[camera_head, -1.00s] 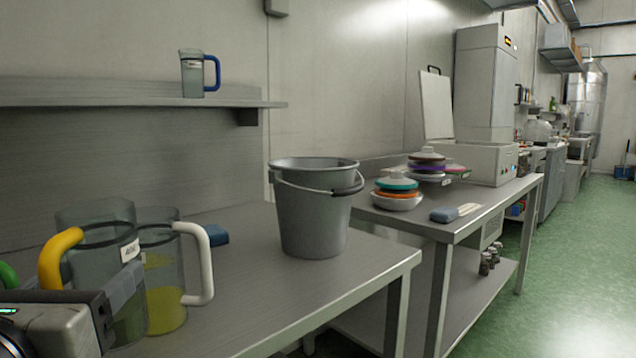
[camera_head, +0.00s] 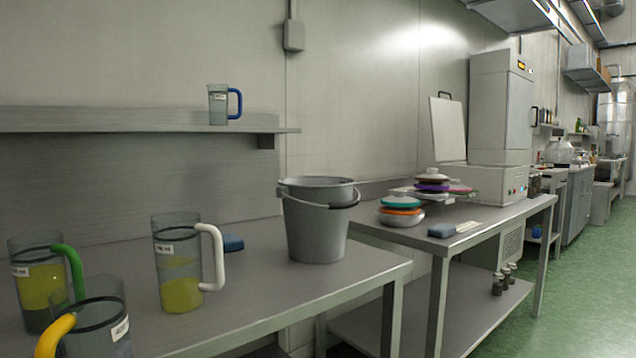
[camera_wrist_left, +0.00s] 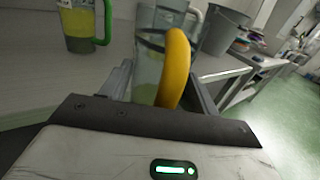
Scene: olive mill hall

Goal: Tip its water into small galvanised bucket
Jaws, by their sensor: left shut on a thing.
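The small galvanised bucket (camera_head: 316,228) stands upright on the near steel table, its handle hanging at the rim; it also shows in the left wrist view (camera_wrist_left: 226,33). A clear jug with a yellow handle (camera_head: 100,330) is at the lower left of the head view, cut off by the frame edge. In the left wrist view my left gripper (camera_wrist_left: 162,82) is shut on this yellow-handled jug (camera_wrist_left: 149,60), its fingers either side. The jug looks upright. I cannot tell its water level. My right gripper is not in view.
A green-handled jug (camera_head: 38,285) and a white-handled jug (camera_head: 178,270), both with yellow-green liquid, stand near the held jug. A blue item (camera_head: 233,243) lies behind. A blue-handled jug (camera_head: 219,105) is on the shelf (camera_head: 140,120). The second table (camera_head: 480,228) holds stacked dishes.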

